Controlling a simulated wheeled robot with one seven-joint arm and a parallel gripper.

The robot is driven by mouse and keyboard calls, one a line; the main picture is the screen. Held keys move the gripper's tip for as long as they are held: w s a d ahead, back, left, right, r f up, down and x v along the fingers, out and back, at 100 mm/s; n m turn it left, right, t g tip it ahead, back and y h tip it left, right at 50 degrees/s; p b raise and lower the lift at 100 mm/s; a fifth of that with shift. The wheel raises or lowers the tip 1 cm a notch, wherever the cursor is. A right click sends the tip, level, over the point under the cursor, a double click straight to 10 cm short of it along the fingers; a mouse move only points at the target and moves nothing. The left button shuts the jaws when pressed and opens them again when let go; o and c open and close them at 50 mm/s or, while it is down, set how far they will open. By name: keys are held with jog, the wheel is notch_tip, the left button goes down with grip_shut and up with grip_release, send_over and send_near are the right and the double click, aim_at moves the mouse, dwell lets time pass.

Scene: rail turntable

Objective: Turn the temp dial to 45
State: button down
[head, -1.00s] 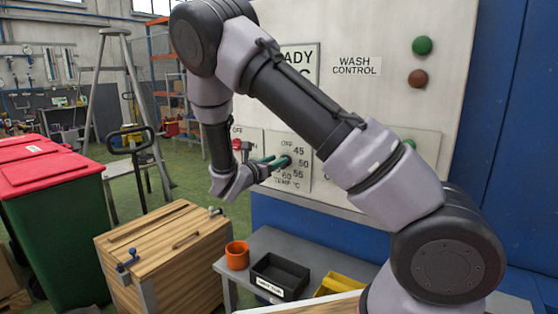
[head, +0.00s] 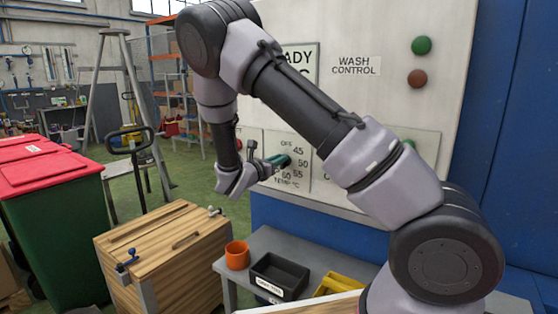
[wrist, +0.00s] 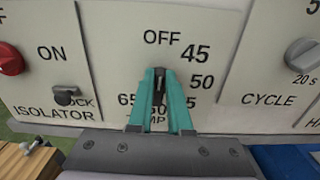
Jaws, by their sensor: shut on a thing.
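The temp dial (wrist: 159,84) is on a pale panel, with OFF above it, 45 at upper right, 50 at right and 65 at lower left. My gripper (wrist: 162,76) is shut on the dial, its two teal fingers on either side of it. The fingers hide most of the dial and part of the lower scale, so I cannot tell its exact setting. In the head view, my gripper (head: 284,161) meets the panel left of the printed 45 and 50, and its fingers hide the dial.
In the wrist view, a red isolator knob (wrist: 10,62) and a dark lock knob (wrist: 66,96) are left of the dial. A grey cycle knob (wrist: 302,54) is at right. Below the panel, a grey bench holds an orange cup (head: 237,255) and a black tray (head: 279,276).

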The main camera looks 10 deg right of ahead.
jog(key=shift+s+d+f+m, duration=0.1)
jog(key=shift+s+d+m, duration=0.05)
jog(key=shift+m, duration=1.25)
jog(key=shift+s+d+f+m, duration=0.1)
jog(key=shift+s+m, duration=0.05)
jog(key=shift+m, duration=1.25)
jog(key=shift+s+d+f+m, duration=0.1)
jog(key=shift+s+d+m, duration=0.05)
jog(key=shift+m, duration=1.25)
jog(key=c, duration=0.8)
grip_release()
jog(key=shift+c, duration=0.2)
jog(key=v, duration=1)
jog(key=shift+s+a, duration=0.25)
jog(key=shift+s, duration=0.05)
